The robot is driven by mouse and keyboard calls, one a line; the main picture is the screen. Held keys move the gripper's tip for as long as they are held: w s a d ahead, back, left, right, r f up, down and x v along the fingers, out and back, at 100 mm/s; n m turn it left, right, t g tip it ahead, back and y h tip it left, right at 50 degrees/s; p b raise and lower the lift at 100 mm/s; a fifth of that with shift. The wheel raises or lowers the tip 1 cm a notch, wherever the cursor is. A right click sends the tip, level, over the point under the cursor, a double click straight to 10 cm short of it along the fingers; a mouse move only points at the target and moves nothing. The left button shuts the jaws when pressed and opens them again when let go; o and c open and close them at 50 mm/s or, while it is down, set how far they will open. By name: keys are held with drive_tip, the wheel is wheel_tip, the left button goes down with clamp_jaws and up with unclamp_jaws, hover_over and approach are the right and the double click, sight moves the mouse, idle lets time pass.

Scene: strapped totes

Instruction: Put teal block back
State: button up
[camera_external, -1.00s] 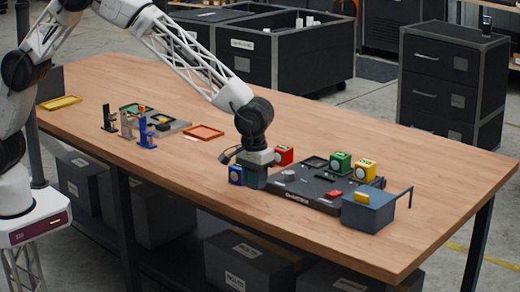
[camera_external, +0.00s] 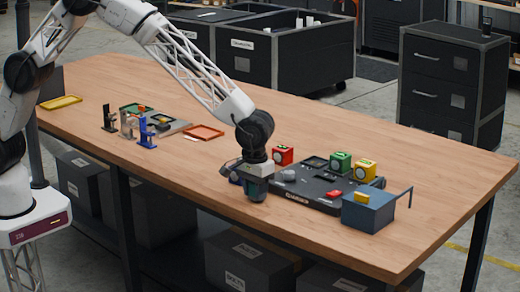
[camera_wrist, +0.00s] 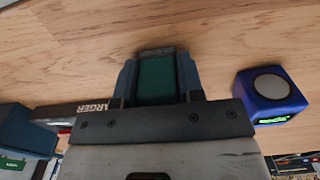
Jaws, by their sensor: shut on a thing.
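The teal block (camera_wrist: 156,80) shows dark green between the two fingers of my gripper (camera_wrist: 157,75) in the wrist view. My gripper is shut on it. In the external view my gripper (camera_external: 257,190) is at the front-left corner of the black charger station (camera_external: 312,195), in front of the blue cube. The block is hard to tell from the fingers there. In the wrist view the station's edge (camera_wrist: 85,107), with part of the word "CHARGER", lies left of the fingers. I cannot tell whether the block touches the table.
A blue cube (camera_wrist: 270,95) stands close to the right of my gripper. Red (camera_external: 283,155), green (camera_external: 340,162) and yellow (camera_external: 366,171) cubes stand behind the station. A blue-grey bin (camera_external: 367,213) is at its right end. The table's front edge is near; bare wood lies left.

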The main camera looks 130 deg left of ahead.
drive_tip(key=shift+f, duration=0.15)
drive_tip(key=o, duration=0.8)
drive_tip(key=shift+o, duration=0.2)
wheel_tip(320, 180, up, 12)
drive_tip(key=shift+r, duration=0.15)
idle(1.0)
